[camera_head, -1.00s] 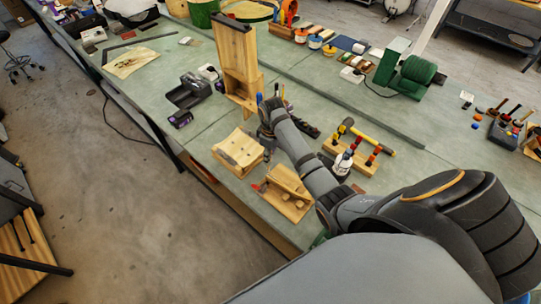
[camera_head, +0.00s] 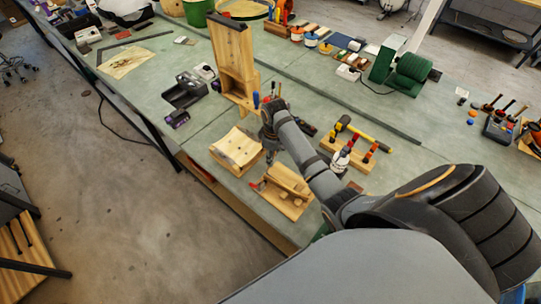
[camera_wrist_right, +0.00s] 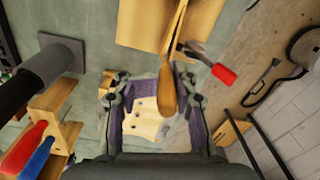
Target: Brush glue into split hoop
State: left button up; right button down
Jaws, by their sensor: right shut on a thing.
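The pale curved wooden piece with small holes, which looks like the split hoop (camera_head: 237,149), lies near the bench's front edge. My right gripper (camera_head: 270,152) is just to its right, pointing down. In the right wrist view, a brown wooden handle with a rounded end (camera_wrist_right: 168,92), seemingly the brush, runs between the fingers of my right gripper (camera_wrist_right: 155,95), which is shut on it. Its bristles cannot be made out. The hoop (camera_wrist_right: 143,112) shows behind the fingers, partly hidden. A white bottle, perhaps glue (camera_head: 340,162), stands to the right. My left gripper is out of view.
A wooden board with a block (camera_head: 290,203) and a red-handled tool (camera_wrist_right: 223,74) lies close to the gripper. A tall wooden frame (camera_head: 236,75) stands behind. A rack with a yellow-handled hammer (camera_head: 370,138) is to the right.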

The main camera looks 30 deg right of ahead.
jog(key=shift+s+d, duration=0.25)
jog(key=shift+s, duration=0.25)
jog(key=shift+s+d, duration=0.25)
jog(key=shift+s, duration=0.25)
jog(key=shift+s, duration=0.1)
jog(key=shift+s+d, duration=0.35)
jog(key=shift+s, duration=0.2)
jog(key=shift+w, duration=0.15)
jog(key=shift+w+r, duration=0.1)
jog(key=shift+w, duration=0.25)
jog(key=shift+w+a, duration=0.1)
jog(key=shift+w, duration=0.2)
jog(key=shift+w, duration=0.45)
jog(key=shift+w+a, duration=0.1)
jog(key=shift+w, duration=0.1)
dwell(0.3)
